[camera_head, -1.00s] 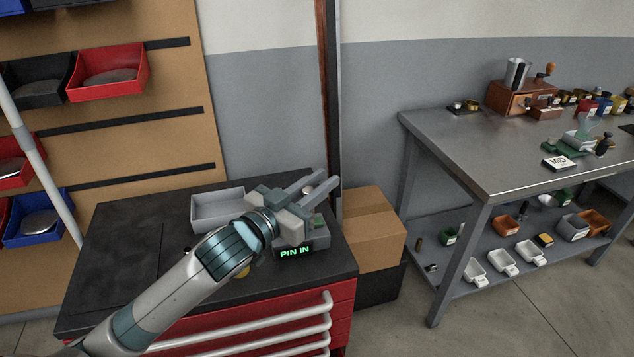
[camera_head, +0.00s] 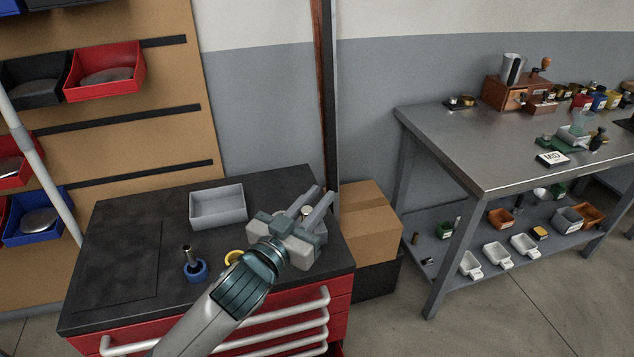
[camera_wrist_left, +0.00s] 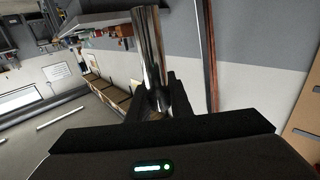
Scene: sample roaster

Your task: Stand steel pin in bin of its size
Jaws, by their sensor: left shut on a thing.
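My left gripper (camera_head: 319,196) is over the right end of the black-topped red tool cabinet. It is shut on a steel pin (camera_head: 307,211), whose pale end shows between the fingers. In the left wrist view the pin (camera_wrist_left: 150,45) is a shiny cylinder standing out from between the dark fingers (camera_wrist_left: 157,98). On the wall panel are a red bin (camera_head: 105,88), a black bin (camera_head: 35,95) and a blue bin (camera_head: 38,198). No size marks are readable on them. My right gripper is not in view.
On the cabinet stand an empty-looking grey tray (camera_head: 219,221), a blue ring (camera_head: 203,274) with a steel cylinder (camera_head: 187,253) upright in it, and a partly hidden yellow ring (camera_head: 234,257). A cardboard box (camera_head: 368,222) is beside the cabinet. A grey workbench (camera_head: 470,150) stands right.

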